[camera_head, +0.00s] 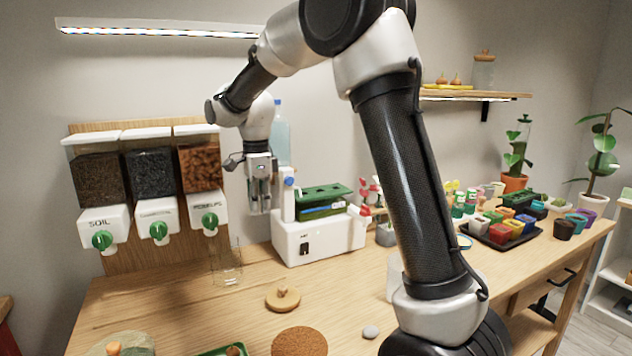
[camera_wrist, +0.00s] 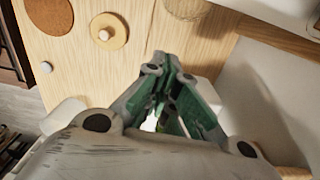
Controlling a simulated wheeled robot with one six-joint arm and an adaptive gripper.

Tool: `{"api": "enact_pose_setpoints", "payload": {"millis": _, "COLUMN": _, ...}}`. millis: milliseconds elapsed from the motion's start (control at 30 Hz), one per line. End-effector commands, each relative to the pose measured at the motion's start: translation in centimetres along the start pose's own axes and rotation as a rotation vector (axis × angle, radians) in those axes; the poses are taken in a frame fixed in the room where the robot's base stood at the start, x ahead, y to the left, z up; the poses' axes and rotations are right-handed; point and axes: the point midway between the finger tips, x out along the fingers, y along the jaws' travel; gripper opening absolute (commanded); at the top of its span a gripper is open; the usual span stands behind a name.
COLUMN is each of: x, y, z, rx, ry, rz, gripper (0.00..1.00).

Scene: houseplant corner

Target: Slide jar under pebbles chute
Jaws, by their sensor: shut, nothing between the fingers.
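A clear glass jar (camera_head: 228,272) stands upright on the bench, low in front of the dispenser wall. The pebbles dispenser (camera_head: 207,208) is the rightmost of three, with a green knob and reddish-brown pebbles in its bin. In the head view the jar appears just below and slightly right of that knob; I cannot tell whether it is exactly under the chute. My gripper (camera_head: 260,208) is shut and empty, pointing down, above and right of the jar and apart from it. Its closed fingers also show in the wrist view (camera_wrist: 172,78).
A white machine (camera_head: 318,241) with a green top stands right of my gripper. Soil (camera_head: 103,228) and dark-filled (camera_head: 157,224) dispensers are to the left.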

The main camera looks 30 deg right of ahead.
Motion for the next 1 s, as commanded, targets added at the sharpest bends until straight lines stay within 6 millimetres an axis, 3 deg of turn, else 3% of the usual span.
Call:
{"api": "enact_pose_setpoints", "payload": {"millis": 167, "x": -4.0, "y": -0.1, "z": 0.0, "rx": 0.0, "ry": -0.001, "rz": -0.004, "gripper": 0.0}}
{"api": "enact_pose_setpoints", "payload": {"millis": 300, "x": -5.6, "y": 2.1, "z": -1.9, "rx": -0.112, "ry": -0.008, "rz": -0.028, "gripper": 0.0}}
{"api": "enact_pose_setpoints", "payload": {"millis": 633, "x": -8.1, "y": 7.5, "z": -6.1, "rx": -0.412, "ry": -0.007, "rz": -0.099, "gripper": 0.0}}
{"api": "enact_pose_setpoints", "payload": {"millis": 1000, "x": -9.1, "y": 12.6, "z": -9.3, "rx": -0.684, "ry": 0.018, "rz": -0.16, "gripper": 0.0}}
